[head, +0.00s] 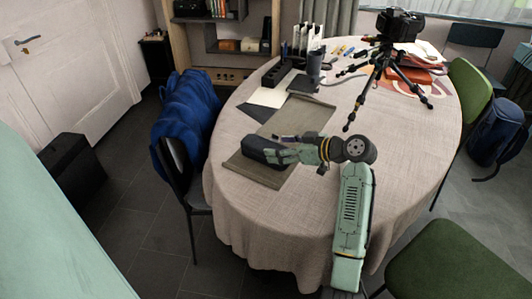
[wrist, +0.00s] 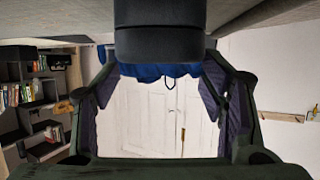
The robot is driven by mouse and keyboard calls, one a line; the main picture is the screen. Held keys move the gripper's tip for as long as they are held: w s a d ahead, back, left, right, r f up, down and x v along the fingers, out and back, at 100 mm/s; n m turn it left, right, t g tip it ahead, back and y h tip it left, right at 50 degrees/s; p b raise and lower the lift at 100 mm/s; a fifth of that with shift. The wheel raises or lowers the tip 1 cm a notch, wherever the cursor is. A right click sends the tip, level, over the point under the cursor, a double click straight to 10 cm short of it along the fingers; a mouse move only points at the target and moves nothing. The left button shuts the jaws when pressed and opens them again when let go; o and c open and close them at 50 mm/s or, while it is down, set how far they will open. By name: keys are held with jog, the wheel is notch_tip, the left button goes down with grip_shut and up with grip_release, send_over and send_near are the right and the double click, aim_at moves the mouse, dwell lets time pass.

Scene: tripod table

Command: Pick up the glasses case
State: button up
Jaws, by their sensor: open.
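The glasses case (head: 262,150) is a dark, rounded, elongated case. It lies on an olive-brown cloth runner (head: 240,170) at the near left part of the table. My gripper (head: 284,153) is open and low over the table, at the right end of the case, pointing left. In the wrist view a dark rounded body, which looks like the case (wrist: 158,38), comes in at the top middle, between the spread fingers of my gripper (wrist: 160,78). I cannot tell whether the fingers touch it.
The oval table (head: 240,225) has a pale cloth. A tripod with a camera (head: 385,65) stands at the back right. A chair with a blue jacket (head: 187,110) is at the left edge. The near tabletop is clear.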

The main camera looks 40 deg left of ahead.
aim_at(267, 146)
jog(key=x, duration=0.1)
jog(key=p+x, duration=0.1)
jog(key=shift+s+a+r, duration=0.1)
jog(key=shift+a, duration=0.3)
jog(key=shift+a+f, duration=0.3)
jog(key=shift+a, duration=0.05)
jog(key=shift+r, duration=0.1)
jog(key=c, duration=1.1)
